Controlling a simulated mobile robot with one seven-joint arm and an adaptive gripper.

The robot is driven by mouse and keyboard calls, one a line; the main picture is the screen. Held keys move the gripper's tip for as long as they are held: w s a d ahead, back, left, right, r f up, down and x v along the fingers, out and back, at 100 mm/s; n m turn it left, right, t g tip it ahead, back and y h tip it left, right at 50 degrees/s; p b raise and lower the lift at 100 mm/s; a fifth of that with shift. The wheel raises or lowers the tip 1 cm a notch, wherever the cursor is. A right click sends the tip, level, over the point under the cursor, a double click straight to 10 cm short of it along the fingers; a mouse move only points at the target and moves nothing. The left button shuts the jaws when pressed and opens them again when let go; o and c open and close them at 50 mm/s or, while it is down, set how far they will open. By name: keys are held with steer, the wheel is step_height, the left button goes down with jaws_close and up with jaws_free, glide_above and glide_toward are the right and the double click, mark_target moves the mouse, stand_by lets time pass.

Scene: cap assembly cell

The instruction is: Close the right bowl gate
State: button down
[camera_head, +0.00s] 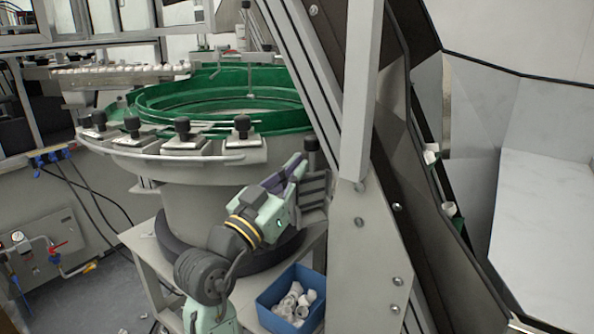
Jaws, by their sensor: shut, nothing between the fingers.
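The feeder bowl (215,103) has a green interior and a grey outer wall, and stands left of centre. Several black knobs on metal brackets line its near rim; one knob (241,124) is at the front right. Another black knob (312,145) stands farther right, above a grey ribbed piece (314,186) beside the frame post. I cannot tell for sure which part is the right bowl gate, or whether it is open. My gripper (297,167) is shut and empty, at the bowl's right side close to that ribbed piece. I cannot tell whether they touch.
A thick grey frame post (360,130) and slanted beams stand just right of my gripper. A blue bin (272,311) with white caps (296,302) sits below. A white-walled chute area (545,200) fills the right. Cables and a valve panel (45,245) are at left.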

steer(key=v, duration=1.1)
steer(key=p, duration=0.6)
glide_toward(310, 141)
step_height(310, 141, up, 2)
steer(key=s+a, duration=0.1)
steer(key=s, duration=0.1)
steer(key=p+x, duration=0.4)
steer(key=x, duration=0.6)
steer(key=shift+a+r, duration=0.1)
step_height(310, 141, down, 3)
steer(key=b, duration=0.3)
steer(key=shift+a, duration=0.1)
